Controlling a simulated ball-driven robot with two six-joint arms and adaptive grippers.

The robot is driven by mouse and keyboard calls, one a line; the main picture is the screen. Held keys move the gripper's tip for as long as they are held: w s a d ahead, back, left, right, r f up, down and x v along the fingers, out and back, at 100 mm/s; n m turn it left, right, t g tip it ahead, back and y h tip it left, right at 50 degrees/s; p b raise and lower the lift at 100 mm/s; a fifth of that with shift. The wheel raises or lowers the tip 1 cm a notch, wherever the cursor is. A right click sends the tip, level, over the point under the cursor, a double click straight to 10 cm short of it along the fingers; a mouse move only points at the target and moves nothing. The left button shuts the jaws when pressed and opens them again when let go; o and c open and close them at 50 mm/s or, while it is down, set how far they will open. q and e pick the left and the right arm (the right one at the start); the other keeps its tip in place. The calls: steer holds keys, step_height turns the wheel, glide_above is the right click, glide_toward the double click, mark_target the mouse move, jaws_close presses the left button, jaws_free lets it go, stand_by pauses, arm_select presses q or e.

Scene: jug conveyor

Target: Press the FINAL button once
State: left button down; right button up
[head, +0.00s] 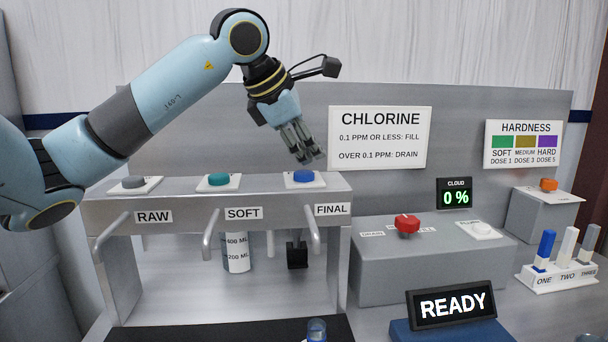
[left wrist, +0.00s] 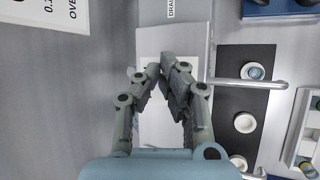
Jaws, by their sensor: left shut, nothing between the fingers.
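The blue FINAL button (head: 303,176) sits on a white plate at the right end of the grey dispenser shelf, above the label FINAL (head: 332,209). My left gripper (head: 308,158) is shut and empty, with its fingertips pointing down just above and slightly right of the blue button. A small gap seems to show, but contact is hard to judge. In the left wrist view the shut fingers (left wrist: 162,72) are over a white plate, and the button is hidden behind them. My right gripper is not in view.
A teal SOFT button (head: 219,179) and a grey RAW button (head: 133,182) stand on the same shelf to the left. The READY display (head: 451,304) stands in front. A CHLORINE sign (head: 380,138) is behind.

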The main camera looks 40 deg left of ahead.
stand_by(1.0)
arm_select(q)
steer(key=shift+f, duration=0.1)
steer(key=shift+f+b, duration=0.35)
steer(key=shift+b, duration=0.25)
steer(key=shift+f, duration=0.1)
